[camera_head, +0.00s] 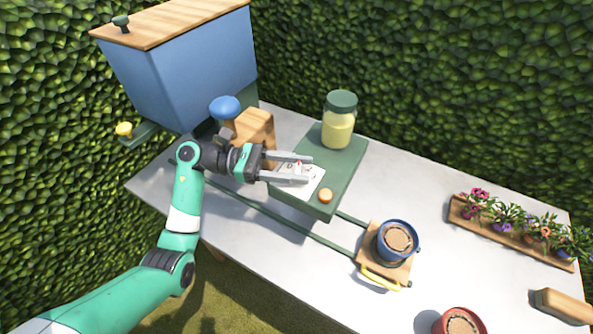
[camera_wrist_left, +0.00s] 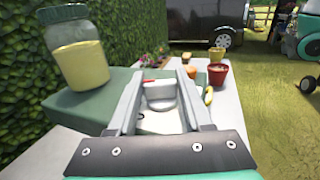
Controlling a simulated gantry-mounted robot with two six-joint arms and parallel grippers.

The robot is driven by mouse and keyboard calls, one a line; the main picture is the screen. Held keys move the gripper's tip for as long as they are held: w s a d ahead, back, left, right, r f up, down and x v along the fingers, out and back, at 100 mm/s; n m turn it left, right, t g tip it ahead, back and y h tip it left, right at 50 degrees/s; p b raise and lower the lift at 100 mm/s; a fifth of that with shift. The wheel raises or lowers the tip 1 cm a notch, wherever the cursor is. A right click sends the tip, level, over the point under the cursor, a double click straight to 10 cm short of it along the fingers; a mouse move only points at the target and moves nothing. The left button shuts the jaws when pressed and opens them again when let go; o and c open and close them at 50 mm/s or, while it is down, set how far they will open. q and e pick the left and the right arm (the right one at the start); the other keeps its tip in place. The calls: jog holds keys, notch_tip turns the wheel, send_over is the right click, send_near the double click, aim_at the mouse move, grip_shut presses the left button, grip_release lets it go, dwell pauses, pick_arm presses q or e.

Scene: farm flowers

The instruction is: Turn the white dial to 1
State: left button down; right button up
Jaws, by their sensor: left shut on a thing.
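The white dial (camera_wrist_left: 159,96) is on the pale panel (camera_head: 315,187) on top of the green box (camera_head: 322,206). In the left wrist view the dial sits between my fingers, with a small red mark on its top edge. My left gripper (camera_head: 304,170) reaches in from the left over the panel and is shut on the dial. The fingers cover part of the dial and panel in the head view, and I cannot read which number the dial points to. My right gripper is not in view.
A blue pot (camera_head: 398,240) is on a wooden carriage to the right. A flower planter (camera_head: 512,238) stands farther right. A blue hopper (camera_head: 190,75) rises behind my arm.

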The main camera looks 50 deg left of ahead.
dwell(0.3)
pick_arm(q)
jog(key=shift+c, duration=1.6)
grip_release()
jog(key=r, duration=0.1)
jog(key=r+p, duration=0.1)
jog(key=r, duration=0.1)
jog(key=r+p, duration=0.1)
jog(key=shift+s+d+r, duration=0.2)
jog(key=shift+s+r, duration=0.15)
jog(key=s+d+r+p, duration=0.4)
jog(key=s+d+r, duration=0.3)
jog(key=s, duration=0.4)
jog(key=shift+s+r+p, duration=0.15)
jog(key=shift+r+p, duration=0.15)
jog(key=shift+r, duration=0.3)
